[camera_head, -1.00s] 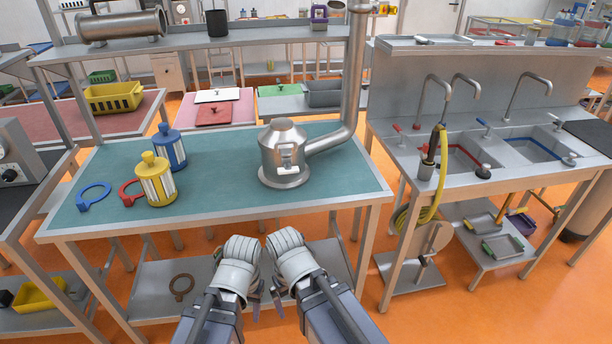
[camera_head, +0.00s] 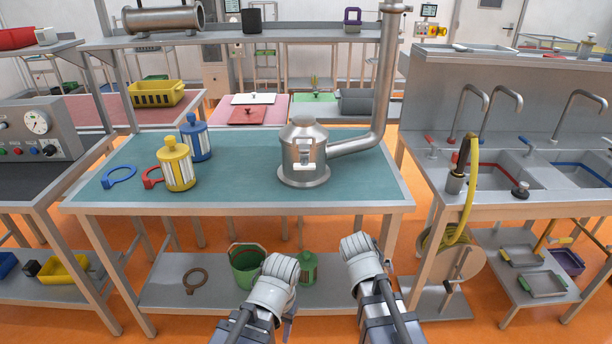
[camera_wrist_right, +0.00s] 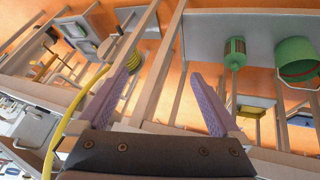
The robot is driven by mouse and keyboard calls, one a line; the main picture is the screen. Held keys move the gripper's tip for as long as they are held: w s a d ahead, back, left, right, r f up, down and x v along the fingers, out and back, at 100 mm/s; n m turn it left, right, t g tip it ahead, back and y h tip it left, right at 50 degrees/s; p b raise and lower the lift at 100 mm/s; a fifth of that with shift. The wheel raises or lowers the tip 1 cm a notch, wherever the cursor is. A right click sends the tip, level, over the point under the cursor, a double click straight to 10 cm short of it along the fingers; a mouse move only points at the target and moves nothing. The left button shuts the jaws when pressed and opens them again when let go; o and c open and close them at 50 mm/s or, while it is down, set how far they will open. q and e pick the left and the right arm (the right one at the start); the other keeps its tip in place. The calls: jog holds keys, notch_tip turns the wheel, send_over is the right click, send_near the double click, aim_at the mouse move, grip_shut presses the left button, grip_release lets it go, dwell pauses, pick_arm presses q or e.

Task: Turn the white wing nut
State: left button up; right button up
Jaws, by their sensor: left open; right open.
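A steel vessel (camera_head: 303,135) stands on the teal-topped table, right of its middle, with a pipe rising from its right side. A small white part (camera_head: 304,167) shows low on its front; it looks like the white wing nut, but its shape is too small to tell. My left gripper (camera_head: 289,308) is in front of the table, below its top, apart from the vessel; its fingers are mostly hidden. My right gripper (camera_wrist_right: 165,90) is open and empty in the right wrist view. Its fingers point over the floor and lower shelf.
A yellow canister (camera_head: 175,170), a blue canister (camera_head: 195,142), a blue ring (camera_head: 119,177) and a red ring (camera_head: 152,177) are left on the table. A green bucket (camera_head: 246,268) stands on the lower shelf. The sink unit (camera_head: 492,172) is at right.

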jog(key=w+r+t+h, duration=0.1)
jog(key=w+r+t, duration=0.2)
jog(key=w, duration=0.2)
jog(key=n+t+y, duration=0.3)
jog(key=t+y, duration=0.2)
jog(key=t, duration=0.5)
send_near(305, 168)
jog(key=w, duration=0.2)
jog(key=shift+w+r, duration=0.1)
jog(key=shift+w, duration=3.8)
jog(key=shift+s, duration=0.1)
jog(key=c, duration=1.1)
jog(key=shift+c, duration=0.2)
